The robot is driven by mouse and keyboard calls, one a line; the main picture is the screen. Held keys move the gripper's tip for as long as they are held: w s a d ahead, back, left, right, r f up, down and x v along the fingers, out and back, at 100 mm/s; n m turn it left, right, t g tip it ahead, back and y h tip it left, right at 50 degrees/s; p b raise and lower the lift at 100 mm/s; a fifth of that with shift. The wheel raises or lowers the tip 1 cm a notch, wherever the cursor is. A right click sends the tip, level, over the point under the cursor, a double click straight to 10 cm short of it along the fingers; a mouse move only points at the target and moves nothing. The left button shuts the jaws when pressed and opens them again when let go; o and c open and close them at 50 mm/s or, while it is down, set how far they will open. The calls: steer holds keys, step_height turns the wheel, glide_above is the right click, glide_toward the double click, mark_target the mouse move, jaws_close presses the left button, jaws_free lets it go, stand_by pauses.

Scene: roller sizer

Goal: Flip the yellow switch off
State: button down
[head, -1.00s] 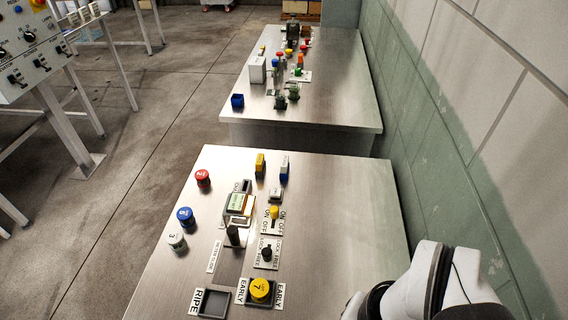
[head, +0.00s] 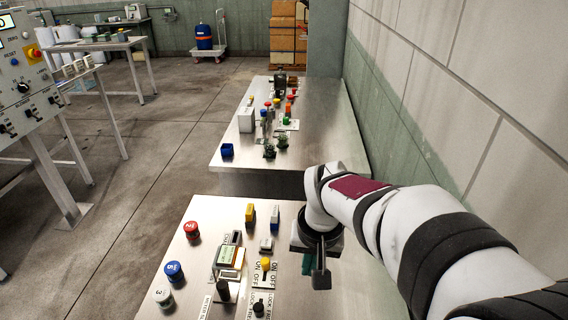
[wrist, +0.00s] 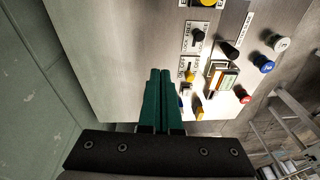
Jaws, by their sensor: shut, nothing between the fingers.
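The yellow switch (head: 265,264) is a small yellow-tipped lever on a white plate (head: 263,279) marked ON and OFF, on the near metal table. It also shows in the wrist view (wrist: 189,74), just right of the fingertips. Which way its lever leans I cannot tell. My gripper (head: 314,275) is above the right side of the table, to the right of the switch and apart from it. In the wrist view its green fingers (wrist: 160,74) are together, with nothing between them.
A LOCK/FREE lever (head: 258,308) stands nearer the front. A small display (head: 228,257), black lever (head: 223,291), yellow block (head: 249,214), blue block (head: 275,217) and red (head: 191,230) and blue (head: 174,271) knobs are close by. A wall (head: 440,100) bounds the right.

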mark_target(263, 266)
steer(key=w+a+f+n+t, duration=0.1)
steer(key=w+a+f+n, duration=0.2)
steer(key=w+a+f, duration=0.6)
steer(key=w+a, duration=0.1)
steer(key=w, duration=0.3)
steer(key=shift+w+a+n+t, duration=0.15)
steer(key=shift+a+n+t, duration=0.15)
steer(key=shift+n+t, duration=0.1)
steer(key=x, duration=1)
steer(key=shift+a, duration=0.15)
steer(key=shift+s, duration=1.9)
steer(key=v, duration=1)
steer(key=shift+w+d, duration=0.15)
steer(key=shift+d, duration=0.05)
